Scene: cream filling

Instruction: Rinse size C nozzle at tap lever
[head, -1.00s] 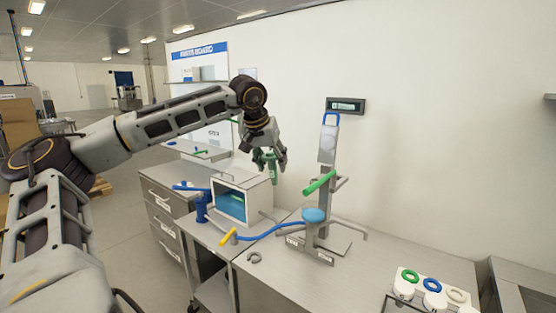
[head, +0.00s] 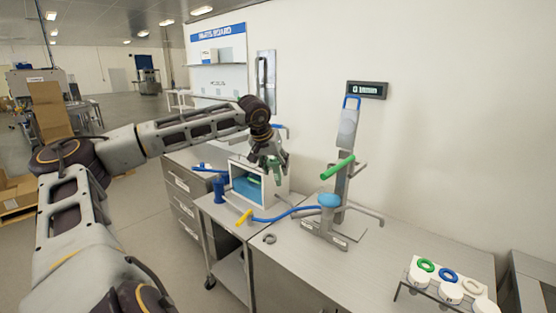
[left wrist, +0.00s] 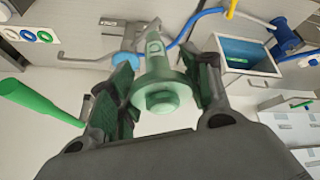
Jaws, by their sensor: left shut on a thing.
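My left gripper (head: 270,157) is shut on a pale green nozzle (left wrist: 158,82) with a wide flange. A letter is marked on it; it looks like a D, but I cannot read it surely. A blue tap post (head: 219,189) with a blue lever (head: 207,169) stands left of the basin. My right gripper is out of view.
A rack (head: 430,289) holds coloured rings at lower right.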

